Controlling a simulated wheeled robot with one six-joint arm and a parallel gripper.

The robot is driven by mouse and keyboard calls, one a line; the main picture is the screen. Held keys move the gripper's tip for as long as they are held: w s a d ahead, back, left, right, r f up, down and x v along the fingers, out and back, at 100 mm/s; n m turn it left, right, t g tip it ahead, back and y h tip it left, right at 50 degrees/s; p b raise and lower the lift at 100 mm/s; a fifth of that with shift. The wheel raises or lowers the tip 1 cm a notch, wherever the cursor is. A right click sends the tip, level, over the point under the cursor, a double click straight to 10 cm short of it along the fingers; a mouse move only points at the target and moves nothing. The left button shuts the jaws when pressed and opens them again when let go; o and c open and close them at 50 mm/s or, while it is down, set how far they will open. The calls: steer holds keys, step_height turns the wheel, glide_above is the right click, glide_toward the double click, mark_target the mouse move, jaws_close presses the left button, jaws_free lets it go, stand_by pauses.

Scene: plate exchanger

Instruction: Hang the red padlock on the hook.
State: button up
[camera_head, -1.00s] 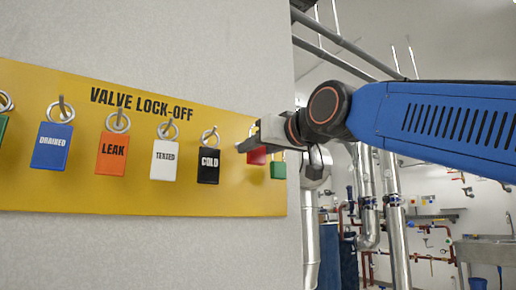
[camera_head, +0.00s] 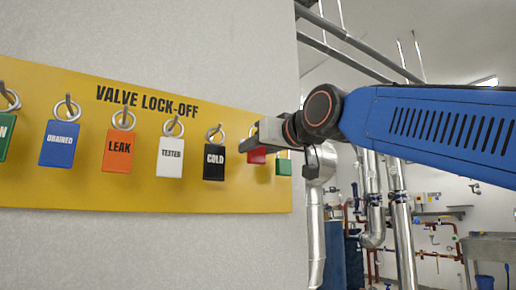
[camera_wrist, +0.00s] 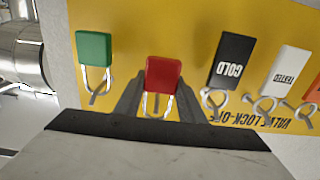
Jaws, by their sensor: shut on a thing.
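The red padlock (camera_wrist: 163,73) is between the two fingers of my gripper (camera_wrist: 161,84) in the wrist view, which looks upside down. Its silver shackle shows between the fingers, toward my palm. In the head view, my gripper (camera_head: 254,141) is at the right part of the yellow board, and the red padlock (camera_head: 257,157) shows partly below it.
The yellow VALVE LOCK-OFF board (camera_head: 130,195) is on the grey wall. White TESTED (camera_head: 171,157), orange LEAK (camera_head: 118,151) and blue DRAINED (camera_head: 61,144) padlocks hang on hooks to the left. Pipes (camera_head: 400,230) stand in the room beyond the wall's edge.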

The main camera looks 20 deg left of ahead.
steer(key=shift+x, duration=1.15)
steer(key=shift+f, duration=0.1)
steer(key=v, duration=0.8)
steer(key=shift+r, duration=0.2)
stand_by(1.2)
steer(key=shift+s+d, duration=0.1)
steer(key=shift+s, duration=0.05)
